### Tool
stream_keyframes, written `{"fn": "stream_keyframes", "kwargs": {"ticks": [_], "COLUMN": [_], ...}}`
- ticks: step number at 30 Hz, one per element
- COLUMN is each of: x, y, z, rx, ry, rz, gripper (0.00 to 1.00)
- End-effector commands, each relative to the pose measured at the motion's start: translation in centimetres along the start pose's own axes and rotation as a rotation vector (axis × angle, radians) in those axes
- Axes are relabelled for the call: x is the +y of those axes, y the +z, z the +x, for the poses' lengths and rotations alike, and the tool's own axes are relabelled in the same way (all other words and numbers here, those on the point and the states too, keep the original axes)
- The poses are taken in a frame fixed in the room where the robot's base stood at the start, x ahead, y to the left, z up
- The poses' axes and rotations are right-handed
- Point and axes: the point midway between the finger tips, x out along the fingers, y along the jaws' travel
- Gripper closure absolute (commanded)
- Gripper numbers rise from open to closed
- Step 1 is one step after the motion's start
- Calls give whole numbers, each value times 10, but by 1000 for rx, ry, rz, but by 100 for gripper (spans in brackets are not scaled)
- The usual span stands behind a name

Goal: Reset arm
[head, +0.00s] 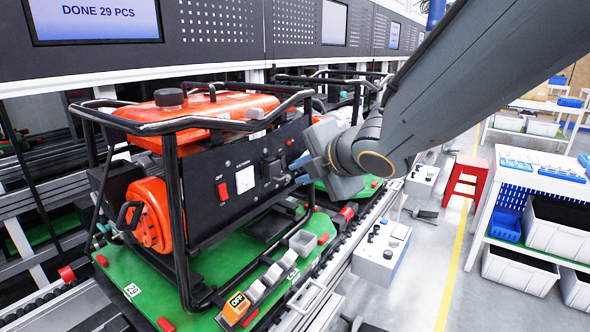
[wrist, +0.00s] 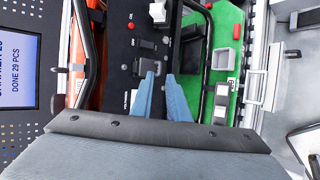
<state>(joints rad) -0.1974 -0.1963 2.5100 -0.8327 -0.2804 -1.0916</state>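An orange generator (head: 150,212) in a black tube frame stands on a green pallet (head: 115,281) at the left of the head view. Its black control panel (head: 222,190) carries a red switch, a white gauge and sockets. My gripper (head: 300,171) is at the right end of this panel, its fingers pointing at it. In the wrist view the two blue fingers of my gripper (wrist: 163,82) are apart, with a narrow gap between them, over the black panel (wrist: 124,60). Nothing shows held between them. Whether the fingertips touch the panel is unclear.
The generator's tube frame (head: 172,190) runs close beside my gripper. A grey control box (head: 380,255) stands beside the conveyor. A red stool (head: 465,178) and a white rack (head: 480,222) with bins stand at the right. The floor around the yellow line (head: 461,240) is clear.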

Motion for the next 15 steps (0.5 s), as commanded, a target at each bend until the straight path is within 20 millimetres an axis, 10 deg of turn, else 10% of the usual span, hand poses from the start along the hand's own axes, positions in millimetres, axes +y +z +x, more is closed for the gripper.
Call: {"fn": "stream_keyframes", "kwargs": {"ticks": [15], "x": [-10], "y": [6], "z": [-6], "rx": [-20], "ry": [-27], "rz": [59], "gripper": [85]}}
